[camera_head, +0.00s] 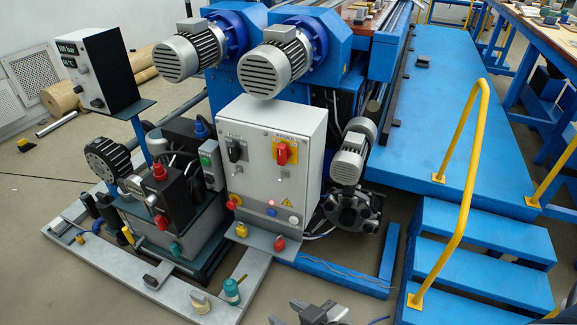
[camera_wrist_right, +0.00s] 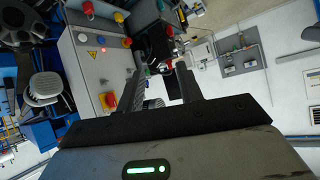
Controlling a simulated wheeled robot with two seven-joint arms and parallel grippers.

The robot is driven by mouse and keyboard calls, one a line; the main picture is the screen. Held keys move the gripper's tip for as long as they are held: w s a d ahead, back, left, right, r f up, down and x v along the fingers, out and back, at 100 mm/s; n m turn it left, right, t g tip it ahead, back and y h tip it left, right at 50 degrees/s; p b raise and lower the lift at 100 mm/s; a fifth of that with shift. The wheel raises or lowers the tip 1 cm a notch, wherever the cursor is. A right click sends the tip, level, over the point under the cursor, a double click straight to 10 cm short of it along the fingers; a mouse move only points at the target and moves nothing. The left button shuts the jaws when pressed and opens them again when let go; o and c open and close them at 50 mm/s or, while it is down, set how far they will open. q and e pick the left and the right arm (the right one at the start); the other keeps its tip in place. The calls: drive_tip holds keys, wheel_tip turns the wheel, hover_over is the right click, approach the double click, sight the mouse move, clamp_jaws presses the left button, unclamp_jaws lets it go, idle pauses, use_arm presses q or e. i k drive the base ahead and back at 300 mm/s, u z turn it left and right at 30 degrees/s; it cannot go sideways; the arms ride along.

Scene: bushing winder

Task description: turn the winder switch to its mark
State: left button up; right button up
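The winder switch (camera_head: 282,154) is a red knob on a yellow plate, at the upper right of the grey control cabinet's front (camera_head: 262,182). Its handle looks about upright in the head view; its mark is too small to read. In the right wrist view the red switch (camera_wrist_right: 108,100) shows just left of the near finger, on the tilted cabinet face. My right gripper (camera_head: 314,308) is at the bottom edge of the head view, in front of and below the cabinet, apart from it. Its fingers (camera_wrist_right: 160,88) are spread with nothing between them. My left gripper is not in view.
A black switch (camera_head: 236,150) sits left of the red one, with toggles and lamps below. A motor (camera_head: 350,158) stands right of the cabinet, a pump unit (camera_head: 170,205) left. Blue steps (camera_head: 480,270) with a yellow rail (camera_head: 462,190) stand at right.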

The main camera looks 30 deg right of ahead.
sight(284, 153)
drive_tip(key=z, duration=0.1)
drive_tip(key=k, duration=0.75)
drive_tip(key=u, duration=1)
drive_tip(key=i, duration=1)
drive_tip(key=z, duration=0.65)
drive_tip(key=i, duration=0.85)
drive_tip(key=z, duration=0.85)
